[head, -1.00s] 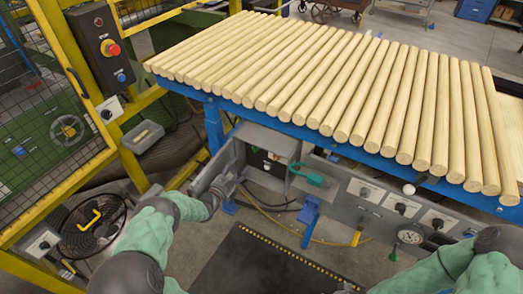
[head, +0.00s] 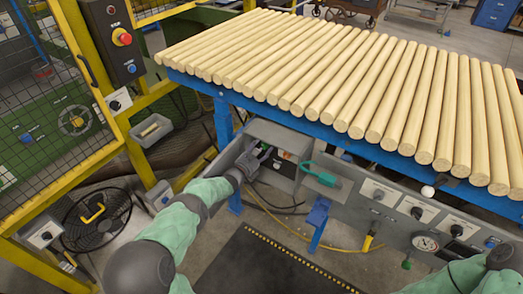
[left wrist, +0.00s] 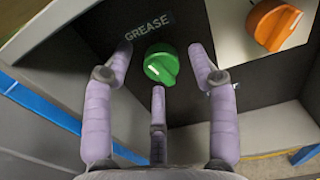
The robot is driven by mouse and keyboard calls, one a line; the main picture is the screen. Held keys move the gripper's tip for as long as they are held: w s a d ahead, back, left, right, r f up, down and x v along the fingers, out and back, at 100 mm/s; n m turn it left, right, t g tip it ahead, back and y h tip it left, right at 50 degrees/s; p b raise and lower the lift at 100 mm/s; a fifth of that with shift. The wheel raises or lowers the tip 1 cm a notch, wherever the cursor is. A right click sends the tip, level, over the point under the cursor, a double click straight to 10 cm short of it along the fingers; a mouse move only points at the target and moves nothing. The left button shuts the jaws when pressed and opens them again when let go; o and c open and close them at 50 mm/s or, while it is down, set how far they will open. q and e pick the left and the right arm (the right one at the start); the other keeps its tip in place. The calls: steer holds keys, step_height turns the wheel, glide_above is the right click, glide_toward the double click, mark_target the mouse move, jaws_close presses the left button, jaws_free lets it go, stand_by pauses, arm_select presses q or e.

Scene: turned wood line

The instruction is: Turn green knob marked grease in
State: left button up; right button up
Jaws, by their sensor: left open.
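The green knob (left wrist: 161,64) has a pale pointer line and sits on a dark panel, beside a label (left wrist: 150,25) reading GREASE. My left gripper (head: 256,161) is open, inside the mouth of a grey open box (head: 285,137) under the table. In the left wrist view two fingers stand to the left and right of the knob and a third is below it. I see gaps between the fingers and the knob; depth is hard to judge. My right arm shows at the lower right of the head view, but its gripper is out of view.
An orange knob (left wrist: 272,25) on a light plate is close to the right finger. A blue table (head: 300,115) with many wooden rods is above the box. A teal handle (head: 320,174) and a grey panel with switches (head: 395,205) lie to the right.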

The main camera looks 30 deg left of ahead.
arm_select(q)
steer(key=c, duration=1.1)
steer(key=shift+r, duration=0.1)
steer(key=shift+c, duration=0.2)
steer(key=shift+r, duration=0.1)
